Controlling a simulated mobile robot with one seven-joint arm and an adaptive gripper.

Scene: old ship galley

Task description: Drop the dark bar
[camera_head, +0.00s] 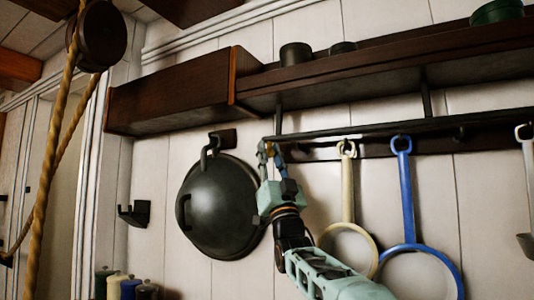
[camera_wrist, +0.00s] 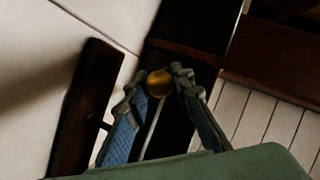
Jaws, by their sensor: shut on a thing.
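The long dark bar (camera_head: 390,129) runs almost level under the shelf in the head view, along the top of the hanging tools. My gripper (camera_head: 268,148) is at its left end, beside the lid-shaped dark pan. In the wrist view my gripper (camera_wrist: 163,82) has its two fingers close around a round golden-brown end piece (camera_wrist: 160,83). It looks like the end of the bar, but its join to the bar is not clear. The fingers hide part of the bar's end in the head view.
The dark round pan (camera_head: 218,208) hangs from a hook left of my gripper. A cream ring-ended tool (camera_head: 347,190) and a blue one (camera_head: 409,190) hang to the right. The dark shelf (camera_head: 390,70) juts out above. An empty wall hook (camera_head: 135,213) is far left.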

